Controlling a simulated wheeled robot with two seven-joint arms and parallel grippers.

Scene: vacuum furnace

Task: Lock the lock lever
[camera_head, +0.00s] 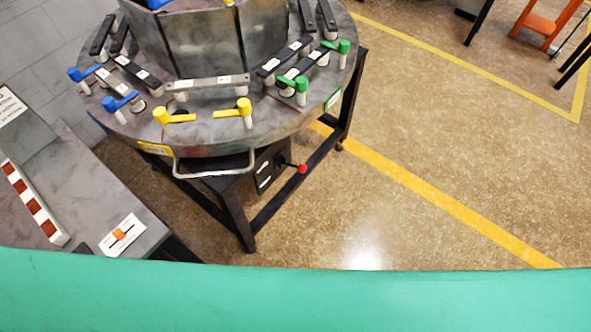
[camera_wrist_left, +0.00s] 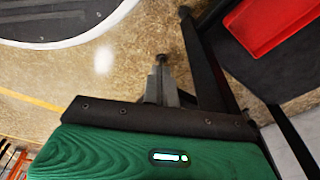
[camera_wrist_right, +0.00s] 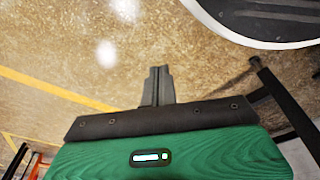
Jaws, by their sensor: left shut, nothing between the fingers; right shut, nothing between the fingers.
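A round grey metal table (camera_head: 215,130) stands at the upper left of the head view. A lever with a red knob (camera_head: 302,168) sticks out of a black box (camera_head: 268,168) under its rim. Blue (camera_head: 118,103), yellow (camera_head: 172,117) and green (camera_head: 298,86) handles sit around the table top. I cannot tell which of these is the lock lever. My left gripper (camera_wrist_left: 162,78) is shut and empty in the left wrist view. My right gripper (camera_wrist_right: 159,74) is shut and empty over bare floor in the right wrist view. Neither gripper shows in the head view.
A grey cabinet (camera_head: 115,190) with an orange switch (camera_head: 120,234) stands at the left. A metal loop handle (camera_head: 215,172) juts from the table's front rim. A red tray (camera_wrist_left: 268,22) lies on a dark surface in the left wrist view. The floor (camera_head: 430,130) at right is clear.

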